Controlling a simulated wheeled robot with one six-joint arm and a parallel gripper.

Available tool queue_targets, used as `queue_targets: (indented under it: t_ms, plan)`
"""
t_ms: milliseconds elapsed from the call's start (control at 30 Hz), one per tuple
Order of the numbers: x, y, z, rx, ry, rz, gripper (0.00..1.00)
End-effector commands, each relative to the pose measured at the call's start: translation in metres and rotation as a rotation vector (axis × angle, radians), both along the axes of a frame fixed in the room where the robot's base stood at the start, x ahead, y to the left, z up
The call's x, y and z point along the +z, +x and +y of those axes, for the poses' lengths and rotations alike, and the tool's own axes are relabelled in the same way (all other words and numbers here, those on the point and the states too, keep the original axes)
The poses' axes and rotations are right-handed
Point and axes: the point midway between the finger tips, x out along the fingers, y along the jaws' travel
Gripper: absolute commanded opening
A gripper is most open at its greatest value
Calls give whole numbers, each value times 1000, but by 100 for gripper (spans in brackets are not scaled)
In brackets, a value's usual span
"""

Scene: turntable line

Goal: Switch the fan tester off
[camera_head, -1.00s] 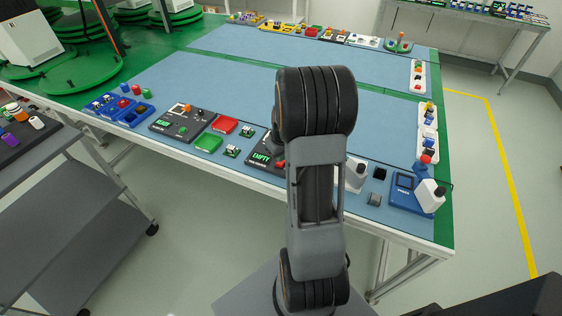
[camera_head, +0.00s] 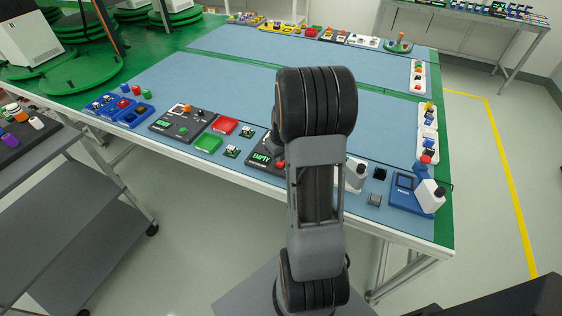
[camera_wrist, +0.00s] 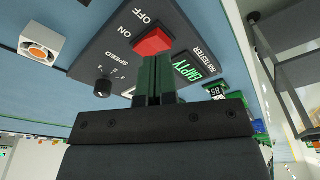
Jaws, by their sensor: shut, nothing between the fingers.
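The fan tester (camera_wrist: 120,58) is a dark panel with white lettering. It carries a red switch (camera_wrist: 152,42) beside the ON and OFF labels, a black speed knob (camera_wrist: 103,87) and a display (camera_wrist: 196,68) with EMPTY in green. My gripper (camera_wrist: 155,62) is shut and empty, its fingertips at the edge of the red switch. I cannot tell whether they touch it. In the head view the fan tester (camera_head: 254,160) is partly hidden behind my arm, and my gripper is hidden there.
A white block with an orange centre (camera_wrist: 42,42) stands beside the tester in the wrist view. In the head view, a second dark panel (camera_head: 182,124), a red tray (camera_head: 225,126) and a green tray (camera_head: 208,143) are to the left. The blue mat's middle (camera_head: 220,85) is clear.

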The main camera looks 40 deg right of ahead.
Motion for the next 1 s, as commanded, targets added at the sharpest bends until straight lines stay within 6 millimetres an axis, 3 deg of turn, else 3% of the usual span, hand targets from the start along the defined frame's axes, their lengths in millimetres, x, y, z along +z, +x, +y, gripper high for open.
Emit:
queue_targets:
  t_ms: [1000]
  plan:
    - [-5,0,0,0,0,0,0]
